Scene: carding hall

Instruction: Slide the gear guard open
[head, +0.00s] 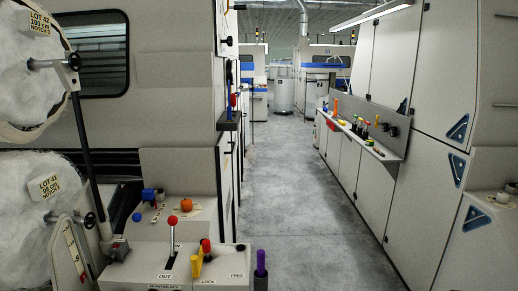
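I cannot tell for sure which part is the gear guard. No sliding cover is clearly marked in the head view. A pale control console (133,267) stands at the lower left. It bears a red-knobbed lever (172,222) in a slot marked OUT, and a yellow handle (196,263) with a red knob (206,246) near the words LOCK and FREE. An orange knob (186,204) and blue knobs (148,194) sit behind. A purple handle (261,263) stands upright at the console's right. My gripper is not in view.
A clear grey aisle (295,190) runs ahead. On the right, a shelf (385,154) with several coloured tools juts from the cabinets (420,210).

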